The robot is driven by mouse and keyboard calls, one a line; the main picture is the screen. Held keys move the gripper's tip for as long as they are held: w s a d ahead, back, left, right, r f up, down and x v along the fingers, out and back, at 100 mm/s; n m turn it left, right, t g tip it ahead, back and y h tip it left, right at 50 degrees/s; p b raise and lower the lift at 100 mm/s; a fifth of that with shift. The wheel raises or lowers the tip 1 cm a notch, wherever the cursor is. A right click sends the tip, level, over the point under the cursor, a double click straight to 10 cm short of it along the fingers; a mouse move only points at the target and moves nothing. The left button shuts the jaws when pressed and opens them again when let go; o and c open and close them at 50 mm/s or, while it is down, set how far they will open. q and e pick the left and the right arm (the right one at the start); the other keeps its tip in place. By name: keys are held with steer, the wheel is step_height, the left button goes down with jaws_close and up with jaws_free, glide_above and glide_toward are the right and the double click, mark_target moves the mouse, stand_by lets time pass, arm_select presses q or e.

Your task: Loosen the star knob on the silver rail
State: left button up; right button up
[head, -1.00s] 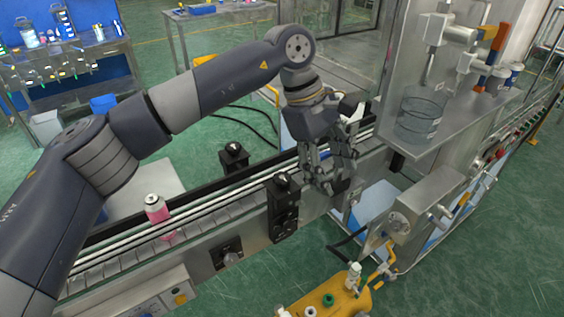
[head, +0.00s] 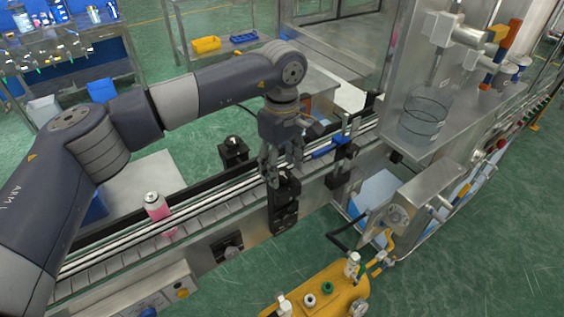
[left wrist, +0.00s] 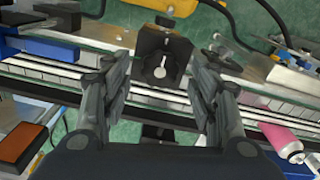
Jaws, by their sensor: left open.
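The silver rail (head: 215,209) runs along the conveyor. A black bracket (head: 283,215) stands on its near side, with a dark rounded top. My left gripper (head: 283,172) points down just above the bracket's top. Its fingers are apart and empty, one on each side of the bracket in the left wrist view (left wrist: 163,76). Contact is not visible. My right gripper is not in view.
A second black bracket (head: 233,153) stands on the far side. A pink can (head: 156,208) stands on the conveyor to the left. A blue clamp-like part (head: 325,151) is right of the gripper. A yellow tank (head: 325,290) and a steel machine (head: 425,200) stand at front right.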

arm_select(q)
steer(key=shift+f, duration=0.45)
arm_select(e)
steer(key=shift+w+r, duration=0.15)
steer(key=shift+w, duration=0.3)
arm_select(q)
steer(key=c, duration=1.1)
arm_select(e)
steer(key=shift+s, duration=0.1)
